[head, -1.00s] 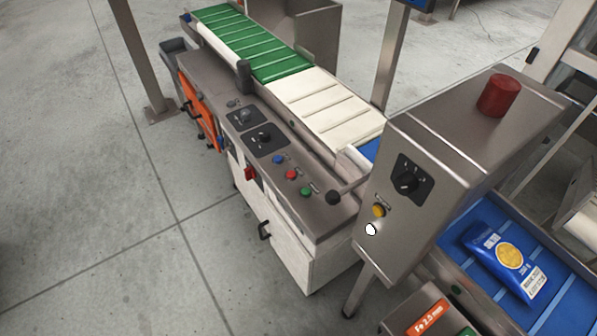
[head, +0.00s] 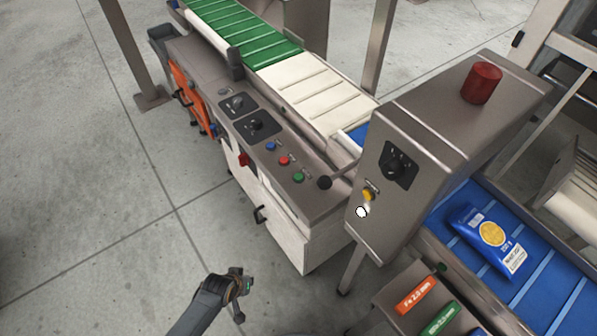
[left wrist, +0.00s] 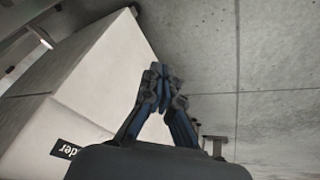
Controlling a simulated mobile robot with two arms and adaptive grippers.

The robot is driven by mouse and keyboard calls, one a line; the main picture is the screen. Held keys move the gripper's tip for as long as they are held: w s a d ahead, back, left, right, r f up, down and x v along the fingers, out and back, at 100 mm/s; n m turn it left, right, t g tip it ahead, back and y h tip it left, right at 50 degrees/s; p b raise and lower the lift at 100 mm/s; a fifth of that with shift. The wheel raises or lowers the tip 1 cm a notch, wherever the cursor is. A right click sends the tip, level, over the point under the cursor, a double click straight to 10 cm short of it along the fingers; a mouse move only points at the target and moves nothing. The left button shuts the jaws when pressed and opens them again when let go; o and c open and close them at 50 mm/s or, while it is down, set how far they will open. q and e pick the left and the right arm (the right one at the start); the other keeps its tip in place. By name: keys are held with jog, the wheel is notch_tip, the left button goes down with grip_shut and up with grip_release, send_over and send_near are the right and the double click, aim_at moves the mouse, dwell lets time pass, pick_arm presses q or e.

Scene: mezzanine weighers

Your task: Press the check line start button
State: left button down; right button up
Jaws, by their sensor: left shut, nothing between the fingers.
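Several push buttons show in the head view. A blue button (head: 270,146), a red button (head: 284,160) and a green button (head: 299,177) sit in a row on the long machine's sloping steel panel. A yellow button (head: 369,194) and a bright white button (head: 361,211) are on the upright steel box (head: 420,140). Their labels are too small to read, so I cannot tell which is the check line start. My left gripper (head: 240,290) is low in front of the machine, apart from all buttons. In the left wrist view its fingertips (left wrist: 160,72) are together and empty. My right gripper is out of view.
A red beacon (head: 482,82) tops the box. A blue belt (head: 549,287) carries a blue packet (head: 487,234). Labelled test blocks (head: 416,295) lie in front. The concrete floor at left is open.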

pick_arm(q)
jog(key=w+d+r+h+p, duration=0.1)
jog(key=w+d+r, duration=0.3)
jog(key=r, duration=0.5)
jog(key=w+d+r+t+h+p, duration=0.1)
jog(key=w+d+r, duration=0.4)
jog(key=r, duration=0.5)
jog(key=w+d+r+t+h+p, duration=0.1)
jog(key=w+d+r, duration=0.3)
jog(key=w+r, duration=0.4)
jog(key=shift+w+d+r+h, duration=0.1)
jog(key=shift+d+r+h, duration=0.1)
jog(key=shift+r, duration=0.35)
jog(key=shift+d+r+h, duration=0.15)
jog(key=shift+r+h, duration=0.05)
jog(key=shift+r, duration=0.3)
notch_tip(320, 180, up, 5)
jog(key=n, duration=0.1)
send_over(296, 178)
jog(key=shift+t+h, duration=0.3)
jog(key=shift+f, duration=0.15)
notch_tip(296, 178, down, 8)
jog(key=b, duration=0.7)
jog(key=shift+f, duration=0.35)
